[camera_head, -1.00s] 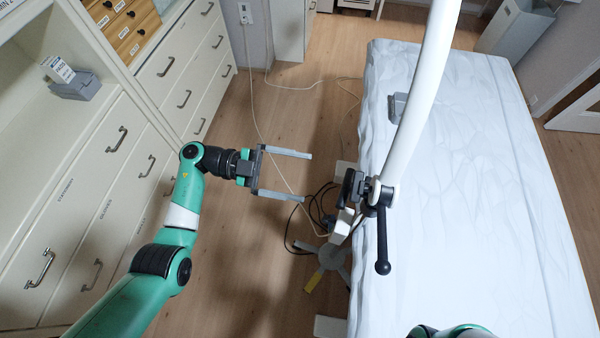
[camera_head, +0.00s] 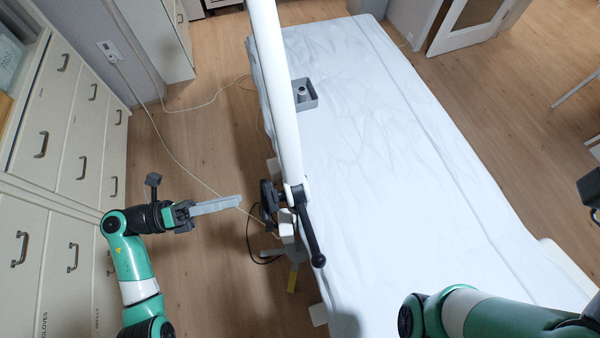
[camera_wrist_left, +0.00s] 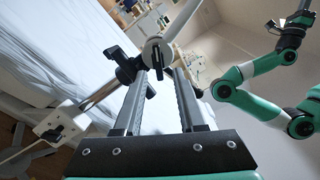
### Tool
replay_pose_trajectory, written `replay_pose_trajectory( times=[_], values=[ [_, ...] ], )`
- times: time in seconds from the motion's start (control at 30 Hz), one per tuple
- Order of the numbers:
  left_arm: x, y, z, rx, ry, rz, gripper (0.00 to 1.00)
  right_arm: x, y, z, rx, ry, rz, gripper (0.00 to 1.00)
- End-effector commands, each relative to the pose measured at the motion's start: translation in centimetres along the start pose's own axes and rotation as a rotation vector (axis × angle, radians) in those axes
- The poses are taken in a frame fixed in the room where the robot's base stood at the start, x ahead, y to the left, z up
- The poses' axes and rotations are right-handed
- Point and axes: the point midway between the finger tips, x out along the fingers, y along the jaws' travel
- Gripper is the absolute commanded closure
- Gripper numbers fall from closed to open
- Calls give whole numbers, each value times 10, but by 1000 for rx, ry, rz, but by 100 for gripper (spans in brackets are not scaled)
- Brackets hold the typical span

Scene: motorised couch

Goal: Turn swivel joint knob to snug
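The swivel joint (camera_head: 297,195) sits low on a white pole at the couch's left edge. A black lever with a ball end (camera_head: 318,258) slants down from it. A black knob-like part (camera_head: 268,203) is on its left side; a black T-shaped handle (camera_wrist_left: 124,64) shows in the left wrist view. My left gripper (camera_head: 238,201) points right at the joint, a short gap away, its fingers overlapping edge-on. In the left wrist view its two fingers (camera_wrist_left: 162,78) are apart and empty, with the joint beyond the tips. My right gripper (camera_wrist_left: 297,22) is small there; its opening is unclear.
The white-covered couch (camera_head: 400,150) fills the middle and right. A grey box (camera_head: 304,95) lies on it near the pole. Cream drawers (camera_head: 75,150) line the left. Cables and a stand base (camera_head: 293,268) are under the joint.

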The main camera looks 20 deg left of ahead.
Motion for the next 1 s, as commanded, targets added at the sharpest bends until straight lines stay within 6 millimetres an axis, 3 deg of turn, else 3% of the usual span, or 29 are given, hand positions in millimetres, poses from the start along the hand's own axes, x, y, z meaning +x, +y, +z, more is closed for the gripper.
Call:
replay_pose_trajectory(
  times=[0.13,0.33,0.73,1.0],
  values=[
    [-12,3,-1,-27,-38,16,60,3,0,-3,0,0,0,100],
    [-3,4,-1,-27,-33,14,60,2,0,-2,0,0,0,100],
    [80,5,0,-27,-30,13,60,1,0,-1,0,0,0,100],
    [104,6,3,-28,-34,14,60,0,0,0,0,0,0,100]
  ],
)
